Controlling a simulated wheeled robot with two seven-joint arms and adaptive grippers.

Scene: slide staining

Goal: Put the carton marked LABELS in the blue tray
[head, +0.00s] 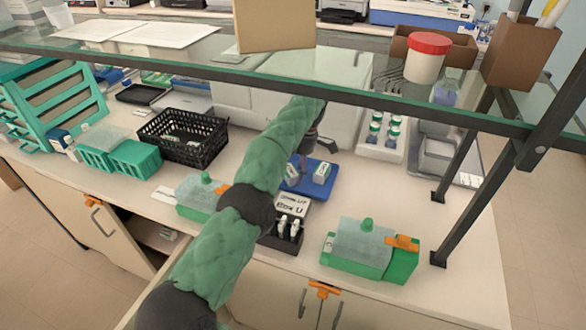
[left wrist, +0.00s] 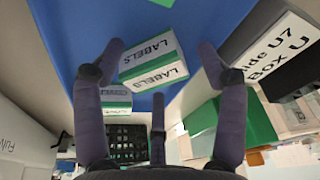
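The white and green carton marked LABELS (left wrist: 152,60) is over the blue tray (left wrist: 75,35) in the left wrist view, apparently on its floor. My left gripper (left wrist: 161,48) is open, its fingers on either side of this carton with gaps showing. In the head view my left gripper (head: 304,163) is low over the blue tray (head: 318,190), partly hidden by my green-sleeved arm. Two small white cartons show there; their print is too small to read. Another carton (left wrist: 115,98) is near the tray's edge in the wrist view. My right gripper is not in view.
A black rack (head: 283,238) with a white label card stands in front of the tray. A black basket (head: 185,140) is to the left. A green-based box (head: 362,250) stands at the right front. A glass shelf (head: 330,75) spans above.

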